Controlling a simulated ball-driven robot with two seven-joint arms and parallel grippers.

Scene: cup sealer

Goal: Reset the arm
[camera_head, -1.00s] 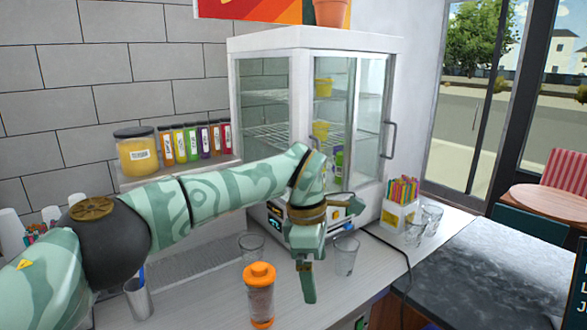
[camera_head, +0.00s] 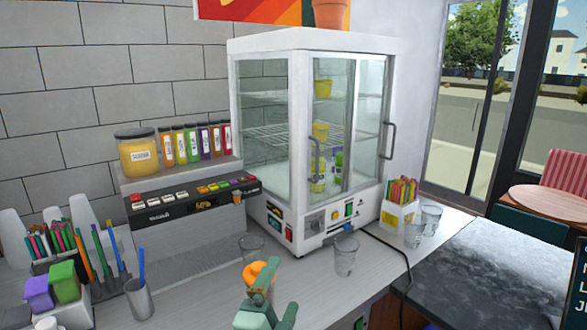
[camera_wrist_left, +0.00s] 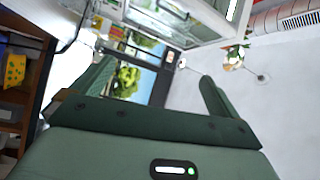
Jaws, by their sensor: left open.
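My left gripper (camera_head: 272,305) shows at the bottom centre of the head view, low over the front of the counter. In the left wrist view its two green fingers stand wide apart with nothing between them (camera_wrist_left: 155,92), so it is open and empty. An orange-capped bottle (camera_head: 262,270) stands on the counter behind the gripper, which hides most of its body. I cannot tell whether they touch. The rest of my left arm is out of the head view. My right gripper is in neither view.
A glass display cabinet (camera_head: 305,65) stands at the back. Clear glasses (camera_head: 346,257) stand before it. A machine with coloured buttons (camera_head: 193,203) bears a yellow jar and several bottles. A cable lies on the right.

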